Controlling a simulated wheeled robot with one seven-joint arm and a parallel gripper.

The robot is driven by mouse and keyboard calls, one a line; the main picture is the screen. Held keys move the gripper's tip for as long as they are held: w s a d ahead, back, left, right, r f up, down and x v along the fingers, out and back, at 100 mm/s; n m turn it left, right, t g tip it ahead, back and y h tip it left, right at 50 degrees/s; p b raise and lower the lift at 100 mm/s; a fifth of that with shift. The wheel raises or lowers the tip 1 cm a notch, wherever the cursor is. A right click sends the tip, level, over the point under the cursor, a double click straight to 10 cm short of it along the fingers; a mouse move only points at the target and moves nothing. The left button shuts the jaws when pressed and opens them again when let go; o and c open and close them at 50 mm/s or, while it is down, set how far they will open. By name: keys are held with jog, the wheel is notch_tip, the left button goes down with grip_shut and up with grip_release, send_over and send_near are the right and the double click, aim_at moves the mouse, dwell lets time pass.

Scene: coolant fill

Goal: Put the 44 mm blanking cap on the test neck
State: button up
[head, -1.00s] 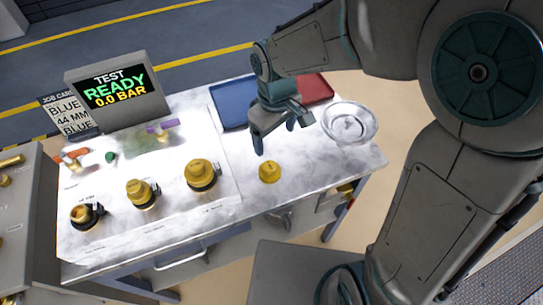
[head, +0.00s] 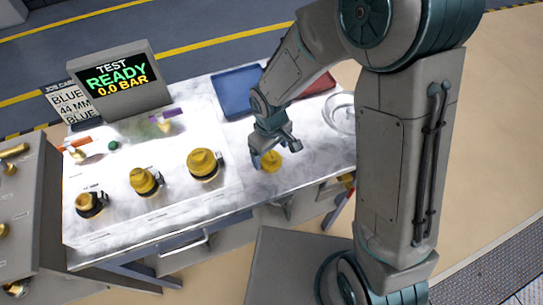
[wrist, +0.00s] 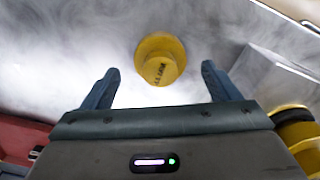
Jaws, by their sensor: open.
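A yellow cap (head: 270,161) sits on the bare right part of the bench, with small dark lettering on top that I cannot read. The wrist view shows the cap (wrist: 160,58) ahead of and between my two fingertips. My gripper (head: 277,157) is open and empty, low over the bench beside the cap; contact cannot be told. Three dark-collared necks stand along the panel front: the left neck (head: 90,204), the middle one (head: 144,182) and the right one (head: 204,165). The middle and right ones have yellow tops. Their labels are too small to read.
A screen (head: 114,84) reads "TEST READY 0.0 BAR". A job card (head: 68,104) reads "BLUE 44 MM BLUE". Blue (head: 232,92) and red trays lie behind my arm. A clear dish (head: 341,113) is partly hidden by my arm. An orange handle (head: 75,145) and purple handle (head: 163,114) stand at the panel's back.

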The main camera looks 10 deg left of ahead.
jog(key=shift+f, duration=1)
jog(key=c, duration=1)
jog(key=shift+r, duration=0.15)
